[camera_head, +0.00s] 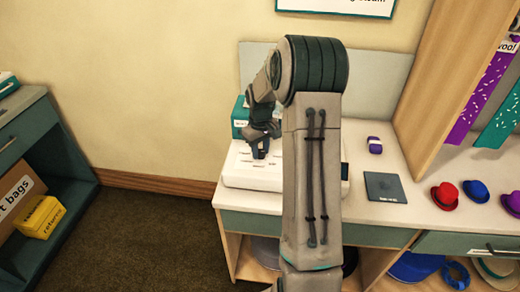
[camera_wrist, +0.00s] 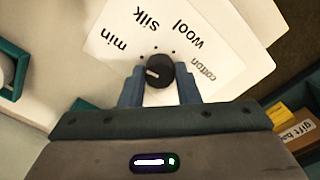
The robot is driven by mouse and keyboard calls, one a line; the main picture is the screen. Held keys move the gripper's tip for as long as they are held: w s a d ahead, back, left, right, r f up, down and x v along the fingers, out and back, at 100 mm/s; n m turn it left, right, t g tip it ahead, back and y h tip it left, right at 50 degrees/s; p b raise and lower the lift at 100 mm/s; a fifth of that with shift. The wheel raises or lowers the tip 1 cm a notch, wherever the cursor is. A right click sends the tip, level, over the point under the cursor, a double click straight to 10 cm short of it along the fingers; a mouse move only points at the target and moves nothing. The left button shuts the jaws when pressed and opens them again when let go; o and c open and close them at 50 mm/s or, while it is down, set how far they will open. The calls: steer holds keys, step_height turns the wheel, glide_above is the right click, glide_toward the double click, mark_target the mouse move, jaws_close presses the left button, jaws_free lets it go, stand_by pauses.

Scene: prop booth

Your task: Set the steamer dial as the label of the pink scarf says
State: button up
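The steamer dial (camera_wrist: 162,66) is a round black knob with a white mark. The mark points left, below the word "min". Around it the white plate (camera_wrist: 105,62) reads "min", "silk", "wool" and "cotton", with small dots. My gripper (camera_wrist: 160,84) has one finger on each side of the knob, and the knob fills the gap. In the head view my gripper (camera_head: 257,152) points down at the white steamer top (camera_head: 238,176), partly hidden by my arm. No pink scarf is in view; a purple scarf (camera_head: 467,118) and a teal scarf (camera_head: 502,122) hang at the right.
A wooden panel (camera_head: 432,70) stands right of the steamer. The counter holds a purple item (camera_head: 375,145), a dark flat plate (camera_head: 384,187) and several small hats, including a red one (camera_head: 446,196). A shelf with a yellow box (camera_head: 40,217) stands left, beyond open floor (camera_head: 130,235).

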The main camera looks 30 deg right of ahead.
steer(key=shift+m, duration=0.4)
steer(key=m+b, duration=0.2)
steer(key=m, duration=0.2)
steer(key=shift+m, duration=0.3)
steer(key=shift+m+b, duration=0.35)
steer(key=shift+m, duration=1.85)
steer(key=shift+w, duration=0.1)
steer(key=o, duration=1)
